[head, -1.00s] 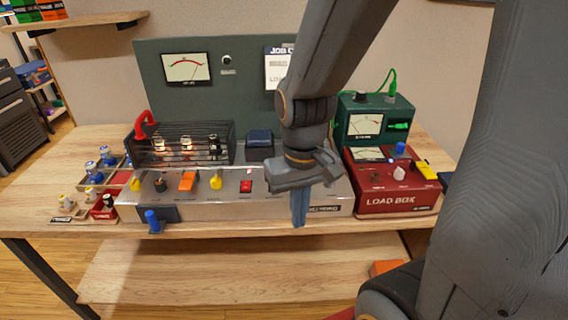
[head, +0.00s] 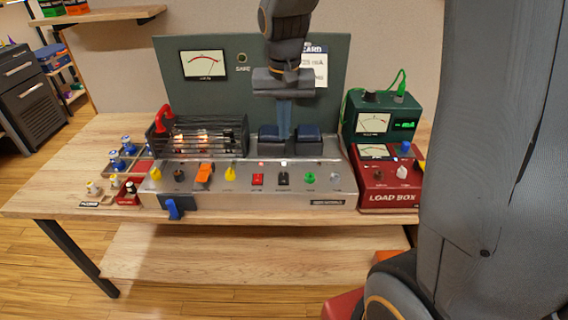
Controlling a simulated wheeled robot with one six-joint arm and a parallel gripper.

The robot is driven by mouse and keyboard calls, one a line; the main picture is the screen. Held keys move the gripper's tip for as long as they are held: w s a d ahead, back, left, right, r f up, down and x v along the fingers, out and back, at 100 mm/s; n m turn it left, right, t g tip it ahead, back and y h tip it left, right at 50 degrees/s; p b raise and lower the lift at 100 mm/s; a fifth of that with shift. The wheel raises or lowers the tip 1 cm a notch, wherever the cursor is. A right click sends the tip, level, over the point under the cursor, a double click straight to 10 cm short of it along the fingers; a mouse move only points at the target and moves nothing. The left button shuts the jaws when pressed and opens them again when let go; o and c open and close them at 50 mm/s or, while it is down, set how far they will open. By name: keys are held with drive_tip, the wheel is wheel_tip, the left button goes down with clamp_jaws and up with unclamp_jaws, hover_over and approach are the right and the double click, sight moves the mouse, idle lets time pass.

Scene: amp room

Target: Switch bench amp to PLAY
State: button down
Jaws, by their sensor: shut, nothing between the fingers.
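The bench amp (head: 320,186) is a silver chassis on the wooden bench. Its front panel carries a yellow knob (head: 230,173), an orange switch (head: 205,172), a red rocker (head: 257,180), a black switch (head: 283,178) and a green knob (head: 309,178). The panel labels are too small to read. Glowing tubes (head: 204,137) stand in a wire cage at its left. My gripper (head: 284,136) points down, shut and empty, its blue fingertips between or in front of two dark blue blocks (head: 269,137) on the amp's rear. I cannot tell whether it touches them.
A red load box (head: 390,190) and a green meter box (head: 383,117) with a green cable stand right of the amp. Small parts trays (head: 127,194) sit at left. A grey panel with a meter (head: 203,64) and a job card (head: 316,68) stands behind.

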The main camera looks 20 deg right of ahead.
sight(283, 174)
drive_tip(key=shift+f, duration=0.1)
drive_tip(key=f+p, duration=0.1)
drive_tip(key=f, duration=0.3)
drive_tip(key=w+f, duration=0.1)
drive_tip(key=f, duration=0.4)
drive_tip(key=f+p, duration=0.1)
drive_tip(key=f, duration=0.3)
drive_tip(key=shift+w+d+f+p, duration=0.25)
drive_tip(key=shift+f+p, duration=0.05)
drive_tip(key=shift+f, duration=0.1)
